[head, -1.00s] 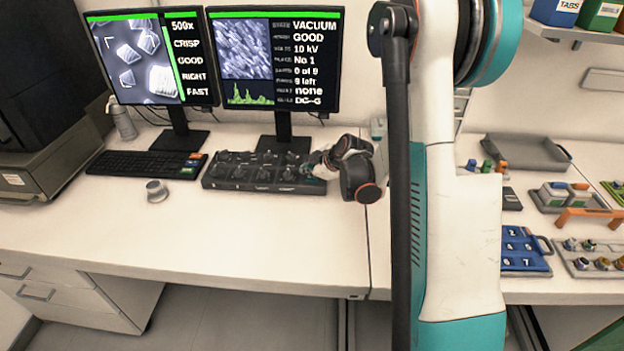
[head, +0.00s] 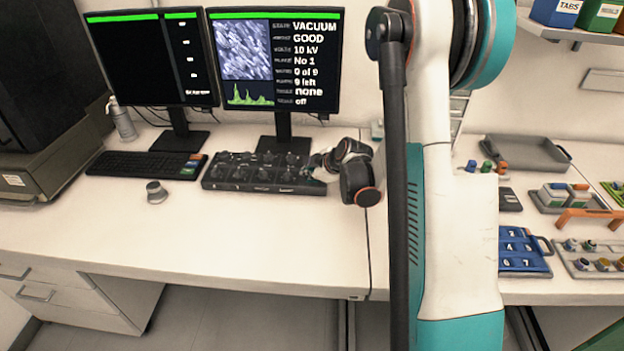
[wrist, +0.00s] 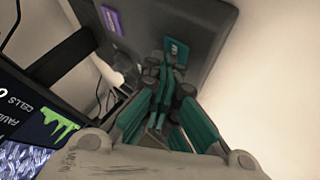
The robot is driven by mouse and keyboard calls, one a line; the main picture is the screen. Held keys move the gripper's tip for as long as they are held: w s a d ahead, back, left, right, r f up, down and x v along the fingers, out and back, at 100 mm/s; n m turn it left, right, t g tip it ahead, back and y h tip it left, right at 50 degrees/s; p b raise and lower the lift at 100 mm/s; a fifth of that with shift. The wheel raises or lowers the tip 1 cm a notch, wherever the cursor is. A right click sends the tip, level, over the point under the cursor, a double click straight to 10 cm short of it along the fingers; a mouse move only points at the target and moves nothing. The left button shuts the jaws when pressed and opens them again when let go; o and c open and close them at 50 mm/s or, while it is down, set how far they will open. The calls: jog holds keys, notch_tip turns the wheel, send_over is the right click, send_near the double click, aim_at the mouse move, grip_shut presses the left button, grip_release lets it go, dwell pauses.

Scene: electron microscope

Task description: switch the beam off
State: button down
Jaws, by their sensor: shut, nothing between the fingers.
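The dark control panel (head: 262,174) with rows of knobs lies on the desk below the monitors. My gripper (head: 318,166) is at the panel's right end, low over it. In the wrist view my gripper (wrist: 168,85) has its teal fingers together and empty, over the dark panel (wrist: 205,28), near a teal label (wrist: 176,50). I cannot tell whether the fingertips touch a control. The right monitor (head: 274,62) ends its list with "off". The left monitor (head: 140,62) has a dark picture area with small text.
A keyboard (head: 146,165) and a small grey knob-like object (head: 156,191) lie left of the panel. A blue numbered tray (head: 522,249) and other trays are at the right. The desk front is clear.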

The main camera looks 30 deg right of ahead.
aim_at(310, 181)
jog(key=shift+r, duration=0.15)
jog(key=shift+r+p, duration=0.45)
jog(key=shift+r, duration=0.25)
jog(key=shift+r+p, duration=1.6)
jog(key=shift+r, duration=0.9)
